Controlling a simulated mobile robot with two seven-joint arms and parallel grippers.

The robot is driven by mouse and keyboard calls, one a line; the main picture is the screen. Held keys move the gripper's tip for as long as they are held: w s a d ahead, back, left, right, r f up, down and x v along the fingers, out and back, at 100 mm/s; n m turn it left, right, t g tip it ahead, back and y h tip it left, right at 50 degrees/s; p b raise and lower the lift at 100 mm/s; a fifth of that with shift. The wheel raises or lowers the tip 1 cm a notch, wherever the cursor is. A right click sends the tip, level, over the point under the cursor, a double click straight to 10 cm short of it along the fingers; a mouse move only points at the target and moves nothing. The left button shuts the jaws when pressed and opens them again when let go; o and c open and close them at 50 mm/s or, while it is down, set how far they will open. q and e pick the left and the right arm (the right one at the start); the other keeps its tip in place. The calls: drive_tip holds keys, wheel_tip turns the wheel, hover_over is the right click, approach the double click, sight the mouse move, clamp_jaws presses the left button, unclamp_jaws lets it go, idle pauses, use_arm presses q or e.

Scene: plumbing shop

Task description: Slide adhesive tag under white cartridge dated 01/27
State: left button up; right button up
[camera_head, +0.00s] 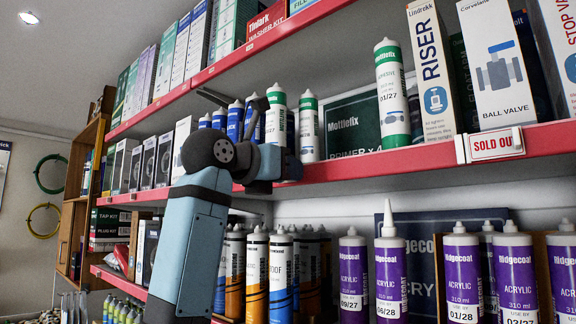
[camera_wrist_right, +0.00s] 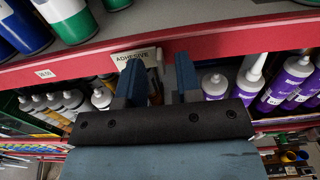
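A white tag reading ADHESIVE (camera_wrist_right: 131,55) shows in the right wrist view at the red shelf edge, partly covered by a finger. My right gripper (camera_wrist_right: 160,75) is open, with its two fingers apart in front of that edge; the tag reaches into the gap between them. I cannot tell whether they touch it. In the head view the right gripper (camera_head: 286,166) is at the shelf front, left of the cartridge; the tag does not show there. My left gripper is not in view.
The red shelf edge (camera_head: 420,156) runs below the cartridge, bare until a SOLD OUT tag (camera_head: 495,145) under the ball valve box (camera_head: 495,70). Purple acrylic cartridges (camera_head: 463,270) stand on the shelf below. Blue and green-capped cartridges (camera_head: 308,128) stand behind my right arm.

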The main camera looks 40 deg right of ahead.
drive_tip(key=shift+d, duration=0.4)
drive_tip(key=shift+c, duration=0.2)
clamp_jaws()
